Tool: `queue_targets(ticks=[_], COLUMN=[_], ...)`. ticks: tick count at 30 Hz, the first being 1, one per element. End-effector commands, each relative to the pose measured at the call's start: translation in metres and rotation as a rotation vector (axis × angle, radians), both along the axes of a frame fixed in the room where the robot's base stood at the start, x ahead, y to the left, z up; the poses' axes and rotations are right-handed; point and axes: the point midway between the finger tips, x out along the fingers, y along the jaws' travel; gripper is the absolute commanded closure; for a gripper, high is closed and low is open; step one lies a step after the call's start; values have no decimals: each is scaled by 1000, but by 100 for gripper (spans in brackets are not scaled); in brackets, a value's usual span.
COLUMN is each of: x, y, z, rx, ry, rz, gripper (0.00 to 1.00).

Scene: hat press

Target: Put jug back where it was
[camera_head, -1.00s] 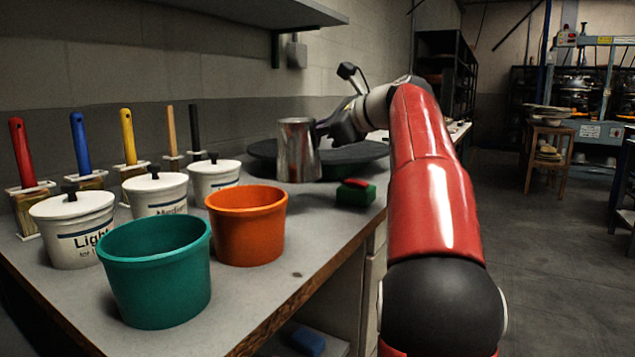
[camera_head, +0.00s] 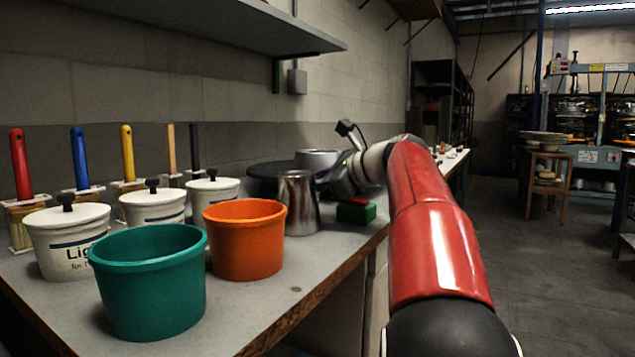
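The jug (camera_head: 298,203) is a shiny silver metal vessel. It is upright behind and to the right of the orange tub, at the counter or just above it; whether its base touches the counter is unclear. My gripper (camera_head: 326,186) is at the jug's right side, reaching in from the right. It appears shut on the jug's handle side, but the fingers and handle are mostly hidden by the jug and my wrist.
An orange tub (camera_head: 245,240) and a green tub (camera_head: 150,283) stand close in front and left. A green block (camera_head: 356,213) lies right of the jug. Behind are a dark round disc (camera_head: 266,178) and another silver vessel (camera_head: 318,158). Lidded white pots (camera_head: 68,240) stand left.

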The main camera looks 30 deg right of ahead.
Motion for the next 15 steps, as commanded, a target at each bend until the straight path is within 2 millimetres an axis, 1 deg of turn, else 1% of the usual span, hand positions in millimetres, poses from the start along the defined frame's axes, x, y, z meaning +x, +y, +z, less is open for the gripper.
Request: queue_targets(ticks=[7, 10, 13, 15], x=[0, -4, -15, -26], y=[0, -2, -7, -12], z=[1, 2, 7, 12], rx=[0, 0, 1, 1], ry=[-1, -1, -2, -3], rz=[0, -2, -2, -5], gripper=[72, 72, 72, 72])
